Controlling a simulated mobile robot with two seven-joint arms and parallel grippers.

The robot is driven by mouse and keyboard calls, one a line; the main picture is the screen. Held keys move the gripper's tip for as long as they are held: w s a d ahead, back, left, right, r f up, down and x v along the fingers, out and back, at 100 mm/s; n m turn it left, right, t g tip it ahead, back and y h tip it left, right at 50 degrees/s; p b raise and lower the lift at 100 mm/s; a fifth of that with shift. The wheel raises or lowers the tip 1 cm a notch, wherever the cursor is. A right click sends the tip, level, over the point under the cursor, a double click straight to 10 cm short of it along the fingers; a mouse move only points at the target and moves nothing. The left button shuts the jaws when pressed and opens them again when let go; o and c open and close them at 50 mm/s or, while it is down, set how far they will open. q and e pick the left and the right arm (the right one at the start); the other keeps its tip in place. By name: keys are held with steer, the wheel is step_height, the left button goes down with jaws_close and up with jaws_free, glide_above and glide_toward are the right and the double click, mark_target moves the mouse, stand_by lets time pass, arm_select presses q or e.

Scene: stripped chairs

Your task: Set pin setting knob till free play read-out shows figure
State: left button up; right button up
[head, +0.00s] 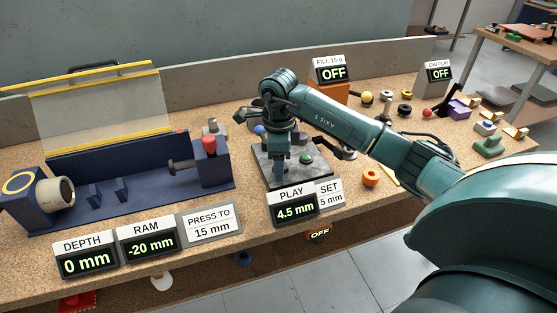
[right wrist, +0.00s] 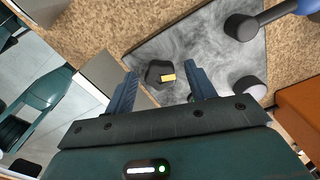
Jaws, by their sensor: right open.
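The play read-out (head: 296,210) at the bench's front edge shows 4.5 mm in the head view. The set sign (head: 330,194) beside it reads 5 mm. A dark knob with a yellow mark (right wrist: 155,72), seemingly the pin setting knob, sits on a grey plate in the right wrist view. My right gripper (right wrist: 161,76) is open, with one finger on either side of the knob; I cannot tell if they touch it. In the head view my right gripper (head: 292,166) points down over the grey plate (head: 262,163) and hides the knob. My left gripper is out of view.
A blue press fixture (head: 135,165) stands left, with depth (head: 86,258) and ram (head: 150,240) read-outs in front.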

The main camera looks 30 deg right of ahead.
steer(key=c, duration=1)
steer(key=shift+m, duration=0.3)
steer(key=m, duration=0.3)
steer(key=shift+w+r+m+p, duration=0.1)
steer(key=shift+m+p, duration=0.25)
steer(key=shift+m, duration=0.05)
steer(key=m, duration=0.4)
steer(key=shift+d+p, duration=0.1)
steer(key=shift+p, duration=0.2)
steer(key=shift+m, duration=1)
steer(key=o, duration=1)
